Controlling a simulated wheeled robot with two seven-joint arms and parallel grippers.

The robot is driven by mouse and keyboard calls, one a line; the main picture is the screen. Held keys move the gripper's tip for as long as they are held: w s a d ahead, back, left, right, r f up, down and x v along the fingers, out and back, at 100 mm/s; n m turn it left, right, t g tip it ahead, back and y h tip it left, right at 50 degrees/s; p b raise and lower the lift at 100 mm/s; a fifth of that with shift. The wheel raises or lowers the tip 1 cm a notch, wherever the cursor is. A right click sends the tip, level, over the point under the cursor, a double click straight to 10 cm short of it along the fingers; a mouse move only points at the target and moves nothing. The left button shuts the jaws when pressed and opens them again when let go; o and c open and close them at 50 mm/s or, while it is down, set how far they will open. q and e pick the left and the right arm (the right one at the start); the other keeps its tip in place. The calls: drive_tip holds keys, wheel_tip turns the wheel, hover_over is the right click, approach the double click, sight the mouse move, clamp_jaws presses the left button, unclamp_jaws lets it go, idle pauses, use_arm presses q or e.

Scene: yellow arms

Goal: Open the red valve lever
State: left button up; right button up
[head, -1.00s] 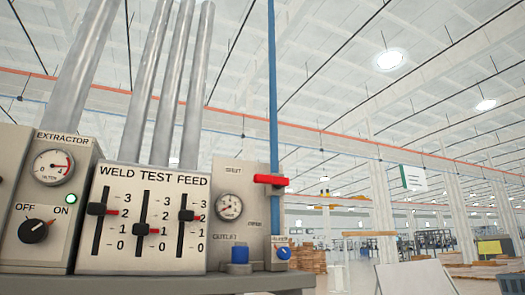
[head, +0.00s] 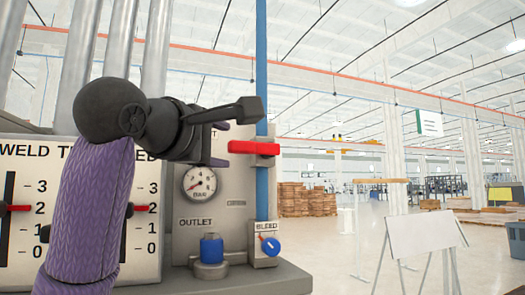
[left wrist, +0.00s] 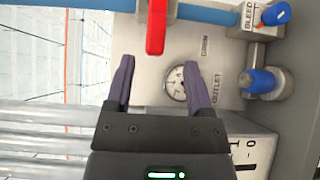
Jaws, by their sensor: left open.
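The red valve lever (head: 254,148) lies level across the upright blue pipe (head: 262,85), at right angles to it. In the left wrist view the lever (left wrist: 156,28) shows ahead of the fingertips, roughly in line with the gap between them. My left gripper (head: 222,146) is in front of the panel, just left of the lever's left end, with its purple fingers spread. In the left wrist view the gripper (left wrist: 158,66) is open, with nothing between its fingers. Its wrist and forearm hide part of the panel. My right gripper is not in view.
A pressure gauge (head: 199,184) sits below the gripper. A blue outlet fitting (head: 211,249) and a blue bleed knob (head: 270,246) are lower down. The slider panel (head: 150,190) is at left. Space right of the pipe is open floor, with a white board (head: 424,234) farther off.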

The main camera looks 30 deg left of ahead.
sight(236, 147)
use_arm(q)
drive_tip(key=w+p, duration=0.2)
drive_tip(key=p, duration=0.1)
drive_tip(key=w+r+p, duration=0.1)
drive_tip(key=shift+w+a+r+p, duration=0.1)
drive_tip(key=shift+w+a+p, duration=0.1)
drive_tip(key=shift+a+p, duration=0.1)
drive_tip(key=w, duration=0.2)
drive_tip(key=w+p, duration=0.1)
drive_tip(key=shift+w+f, duration=0.35)
drive_tip(key=shift+w, duration=0.05)
drive_tip(key=shift+w+f, duration=0.1)
drive_tip(key=shift+w, duration=0.05)
drive_tip(key=shift+s+a, duration=0.1)
drive_tip(key=shift+s, duration=0.35)
drive_tip(key=shift+w, duration=0.3)
clamp_jaws()
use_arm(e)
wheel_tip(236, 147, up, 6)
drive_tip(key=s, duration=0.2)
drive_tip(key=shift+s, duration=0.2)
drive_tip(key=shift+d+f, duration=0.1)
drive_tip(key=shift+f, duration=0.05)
